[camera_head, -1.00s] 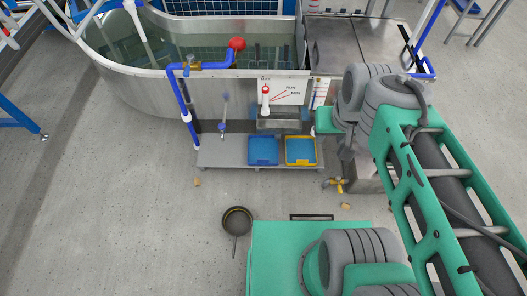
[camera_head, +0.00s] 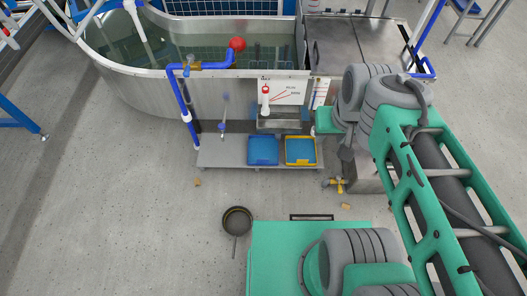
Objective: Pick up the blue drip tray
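The blue drip tray (camera_head: 263,151) lies flat on the grey low shelf (camera_head: 222,153) in front of the tank. Its upper side faces up and nothing covers it. A second tray (camera_head: 300,151), blue inside with a yellow rim, lies close beside it on the right. My arm reaches in from the right, and its far links are above and to the right of the trays. I cannot make out my gripper's fingers from this view. Nothing is seen touching the blue tray.
A steel tank (camera_head: 140,92) with water stands behind the shelf. A blue pipe (camera_head: 180,100) with a red ball (camera_head: 237,44) rises at the shelf's left. A dark pan (camera_head: 237,220) and a yellow valve (camera_head: 338,184) lie on the floor. The floor at left is clear.

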